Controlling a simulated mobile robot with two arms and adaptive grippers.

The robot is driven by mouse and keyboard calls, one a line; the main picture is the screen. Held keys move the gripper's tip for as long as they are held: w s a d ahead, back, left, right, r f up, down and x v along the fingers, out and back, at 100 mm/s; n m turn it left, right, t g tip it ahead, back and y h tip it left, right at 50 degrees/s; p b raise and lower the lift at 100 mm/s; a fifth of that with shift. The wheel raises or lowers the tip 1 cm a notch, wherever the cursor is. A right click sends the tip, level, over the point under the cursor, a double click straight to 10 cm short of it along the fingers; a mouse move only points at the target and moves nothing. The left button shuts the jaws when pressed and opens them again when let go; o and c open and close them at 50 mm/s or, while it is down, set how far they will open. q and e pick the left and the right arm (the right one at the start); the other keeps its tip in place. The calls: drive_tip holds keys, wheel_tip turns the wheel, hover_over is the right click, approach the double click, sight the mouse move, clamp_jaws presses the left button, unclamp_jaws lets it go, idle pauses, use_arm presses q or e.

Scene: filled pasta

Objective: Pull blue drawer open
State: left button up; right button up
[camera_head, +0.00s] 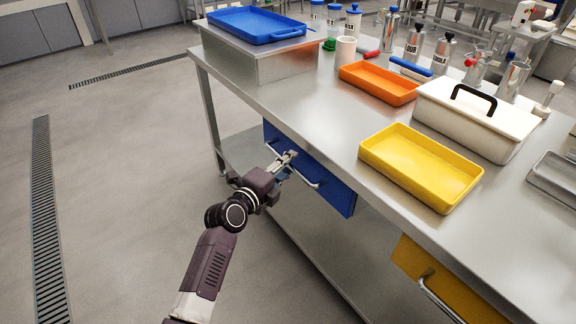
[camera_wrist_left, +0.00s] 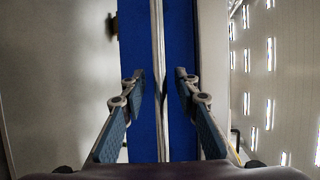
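The blue drawer (camera_head: 334,192) is under the near edge of the steel table, its front looking flush with the table side. A metal bar handle (camera_head: 308,182) runs along its front. My left gripper (camera_head: 287,158) is at the handle. In the left wrist view, the blue drawer front (camera_wrist_left: 136,40) fills the middle and the handle (camera_wrist_left: 158,50) runs upright between the two fingers. The left gripper (camera_wrist_left: 159,76) is open, one finger on each side of the bar, with gaps on both sides. My right gripper is not in view.
The steel table (camera_head: 310,110) carries a blue tray (camera_head: 240,22), an orange tray (camera_head: 378,84), a yellow tray (camera_head: 420,168) and a white box (camera_head: 465,122). A yellow drawer (camera_head: 450,285) with its own handle is to the right. The floor (camera_head: 130,150) to the left is clear.

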use_arm(q)
drive_tip(key=shift+w, duration=0.1)
clamp_jaws()
idle(0.3)
